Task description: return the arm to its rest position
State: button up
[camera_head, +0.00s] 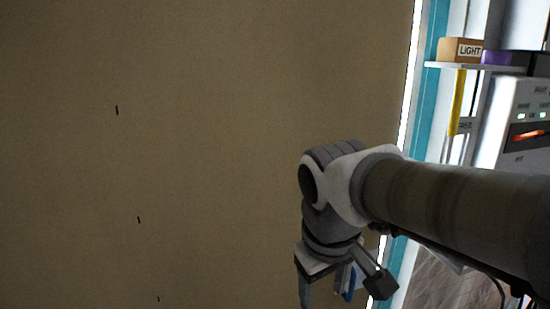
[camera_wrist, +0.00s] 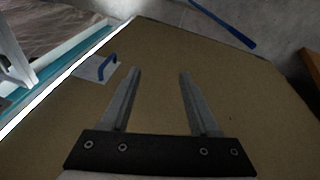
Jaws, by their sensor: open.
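My gripper (camera_wrist: 160,72) shows in the wrist view with its two fingers spread apart and nothing between them. In the head view my arm reaches in from the right and bends down, with the gripper (camera_head: 340,293) partly cut off at the bottom edge. A large brown panel (camera_head: 200,150) fills most of the head view. The panel also lies behind the fingers in the wrist view (camera_wrist: 255,110). A blue handle on a pale plate (camera_wrist: 108,66) is on the panel, left of the fingers and apart from them. In the head view the handle (camera_head: 349,283) is partly hidden behind my gripper.
A bright strip and a teal frame (camera_head: 428,60) run along the panel's right side. Beyond are a shelf with a box marked LIGHT (camera_head: 460,50) and a grey control unit (camera_head: 525,120). A blue bar (camera_wrist: 225,22) lies past the panel in the wrist view.

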jog(key=s+d+m+t, duration=0.2)
jog(key=s+d+m, duration=0.3)
jog(key=s+d, duration=0.1)
notch_tip(320, 180, up, 20)
jog(key=p, duration=2)
jog(key=shift+s+d+f+t+y+p, duration=0.25)
jog(key=shift+s+d+t+y+p, duration=0.05)
jog(key=shift+s+p, duration=0.15)
